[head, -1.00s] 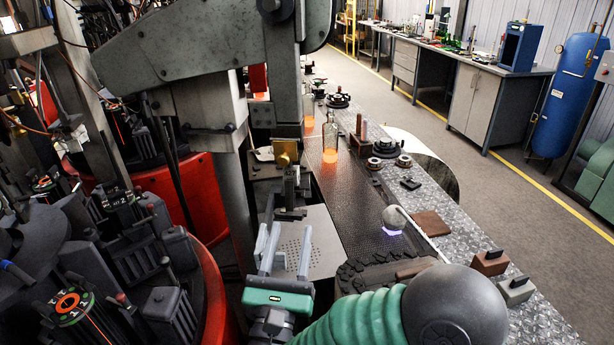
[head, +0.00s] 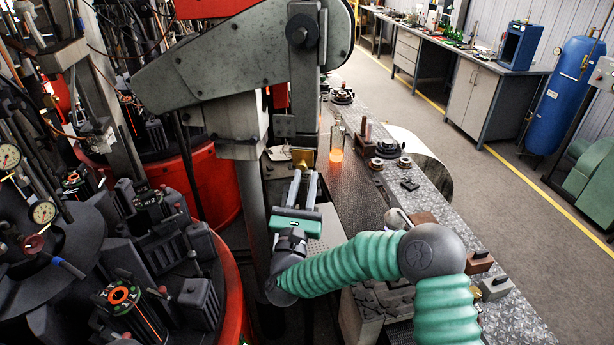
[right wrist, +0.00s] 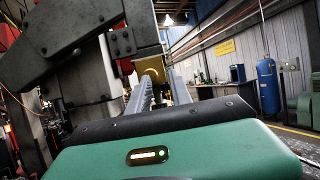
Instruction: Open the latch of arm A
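Arm A is most likely the large grey metal arm (head: 215,65) across the top of the head view, though I read no letter on it. A brass-coloured block (head: 303,155) sits low at its right end, most likely the latch. In the right wrist view this brass part (right wrist: 151,68) lies straight ahead, at the fingertips. My right gripper (head: 304,174) points at it from below in the head view. Its two grey fingers are apart, with a narrow gap. Whether they touch the brass part is unclear, as the fingers hide part of it. My left gripper is out of view.
A bottle with a glowing orange base (head: 337,143) stands on the dark bench just right of the brass block. A grey column (head: 252,185) stands close left of my right gripper. Red-based machinery (head: 228,275) with several dark moulds fills the left side.

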